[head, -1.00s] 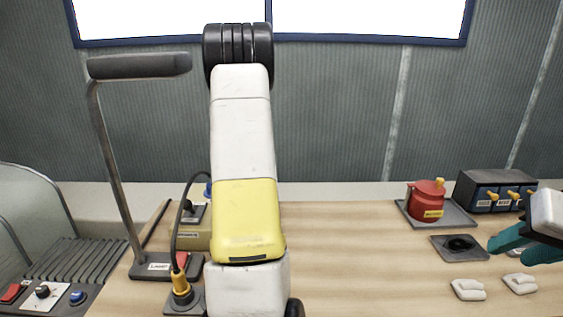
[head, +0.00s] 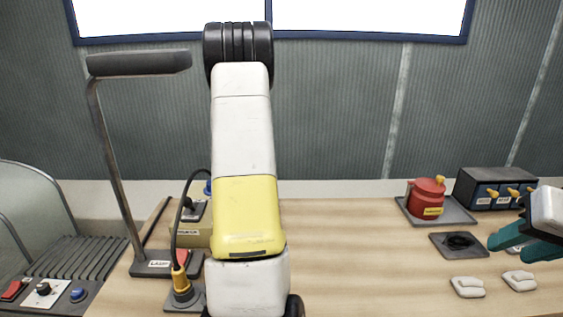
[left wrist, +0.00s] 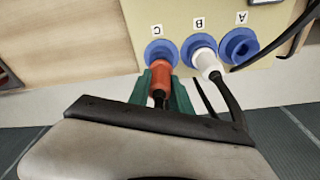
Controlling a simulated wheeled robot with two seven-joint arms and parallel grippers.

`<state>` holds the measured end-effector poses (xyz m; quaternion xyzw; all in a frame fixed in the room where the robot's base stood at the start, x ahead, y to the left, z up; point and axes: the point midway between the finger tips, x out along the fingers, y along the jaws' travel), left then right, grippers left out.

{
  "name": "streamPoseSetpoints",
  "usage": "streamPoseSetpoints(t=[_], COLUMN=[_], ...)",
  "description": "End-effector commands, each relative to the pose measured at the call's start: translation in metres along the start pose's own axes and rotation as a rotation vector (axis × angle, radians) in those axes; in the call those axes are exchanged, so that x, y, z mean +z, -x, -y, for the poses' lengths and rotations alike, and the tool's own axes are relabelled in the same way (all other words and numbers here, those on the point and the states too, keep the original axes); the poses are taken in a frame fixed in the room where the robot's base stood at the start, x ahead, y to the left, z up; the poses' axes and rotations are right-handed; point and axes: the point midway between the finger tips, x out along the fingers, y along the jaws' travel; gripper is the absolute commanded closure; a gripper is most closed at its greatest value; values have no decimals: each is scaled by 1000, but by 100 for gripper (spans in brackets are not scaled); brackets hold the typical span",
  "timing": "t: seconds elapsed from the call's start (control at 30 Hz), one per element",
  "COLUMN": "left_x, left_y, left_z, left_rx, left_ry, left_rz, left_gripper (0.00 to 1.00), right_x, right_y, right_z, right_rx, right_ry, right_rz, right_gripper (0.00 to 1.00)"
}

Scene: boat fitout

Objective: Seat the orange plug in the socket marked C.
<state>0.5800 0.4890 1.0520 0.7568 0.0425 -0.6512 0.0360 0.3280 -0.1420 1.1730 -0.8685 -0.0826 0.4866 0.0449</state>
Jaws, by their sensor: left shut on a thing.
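In the left wrist view, my left gripper (left wrist: 161,90) has its teal fingers shut on the orange plug (left wrist: 160,73). The plug's front end is at the blue ring of socket C (left wrist: 155,47) and overlaps its lower part. I cannot tell how deep it sits. A white plug (left wrist: 207,64) with a dark cable is at socket B, right of it. Socket A (left wrist: 238,46) is empty. In the head view, my left arm hides its gripper and most of the socket box (head: 192,236). My right gripper (head: 514,246) is open and empty at the right edge.
A lamp stand (head: 112,165) and an amber connector (head: 181,282) with a black cable stand left of my left arm. At the right are a red canister (head: 427,200) on a tray, a dark box (head: 492,187), a black pad (head: 440,243) and white pieces (head: 468,287). The middle table is clear.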

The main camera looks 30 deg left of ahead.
Motion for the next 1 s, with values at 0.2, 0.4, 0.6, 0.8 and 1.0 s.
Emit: streamPoseSetpoints(t=[0.2, 0.4, 0.6, 0.8, 1.0], left_x=[1, 1, 2, 2, 3], left_y=[-4, -8, -12, -16, -20], left_z=[0, 0, 0, 0, 0], left_rx=[0, 0, 0, 0, 0], left_ry=[0, 0, 0, 0, 0], left_rz=[0, -1, -1, -1, -1], left_gripper=[100, 100, 100, 100, 100], right_x=[0, 0, 0, 0, 0], right_y=[0, 0, 0, 0, 0], right_z=[0, 0, 0, 0, 0], right_rx=[0, 0, 0, 0, 0], right_ry=[0, 0, 0, 0, 0], right_rz=[0, 0, 0, 0, 0], right_gripper=[64, 64, 64, 64, 64])
